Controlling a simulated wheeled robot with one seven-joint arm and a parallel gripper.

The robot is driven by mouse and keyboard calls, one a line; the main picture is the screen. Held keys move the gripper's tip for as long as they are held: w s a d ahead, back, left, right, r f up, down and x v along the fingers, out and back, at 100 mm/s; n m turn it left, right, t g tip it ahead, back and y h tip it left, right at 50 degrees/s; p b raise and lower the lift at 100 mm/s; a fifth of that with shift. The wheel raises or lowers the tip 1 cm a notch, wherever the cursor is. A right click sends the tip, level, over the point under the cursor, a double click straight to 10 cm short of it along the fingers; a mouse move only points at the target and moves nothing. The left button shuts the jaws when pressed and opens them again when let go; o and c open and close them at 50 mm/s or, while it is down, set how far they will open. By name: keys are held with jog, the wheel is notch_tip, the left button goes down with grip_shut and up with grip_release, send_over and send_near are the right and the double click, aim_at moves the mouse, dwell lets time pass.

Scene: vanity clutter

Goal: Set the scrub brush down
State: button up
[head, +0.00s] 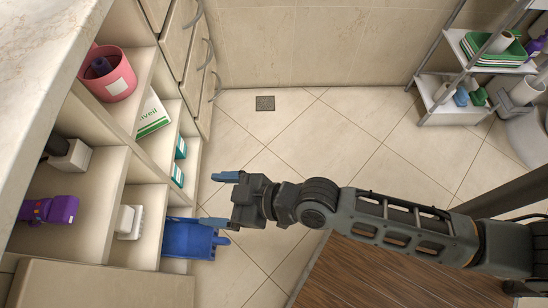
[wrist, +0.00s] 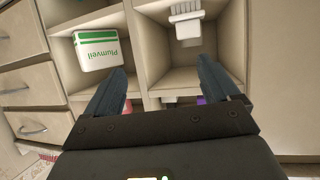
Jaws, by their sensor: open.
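A white object with a ridged, bristle-like side, apparently the scrub brush (head: 136,223), rests in a lower shelf compartment (head: 150,197). It also shows at the top of the wrist view (wrist: 185,12), where the picture edge may cut it off. My gripper (head: 219,200) is open, with its two blue fingers apart and nothing between them. It is in front of the shelf unit, clear of the brush. In the wrist view the gripper (wrist: 165,80) spans the divider between the brush's compartment and the one with a Plumveil box (wrist: 97,50).
A purple bottle (head: 50,210), a pink cup (head: 108,75) and teal boxes (head: 178,175) occupy other shelves.

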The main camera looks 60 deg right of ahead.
jog(key=s+d+r+m+t+h, duration=0.1)
jog(key=s+d+r, duration=0.3)
jog(key=s+r, duration=0.4)
jog(key=s+d+r+m+t+h, duration=0.1)
jog(key=s+d+r+m+h, duration=0.2)
jog(key=s+r, duration=0.5)
jog(key=s+d+h, duration=0.1)
jog(key=s+d, duration=0.1)
jog(key=s, duration=0.3)
jog(key=shift+r+m, duration=0.35)
jog(key=shift+m, duration=0.05)
jog(key=shift+d+f, duration=0.1)
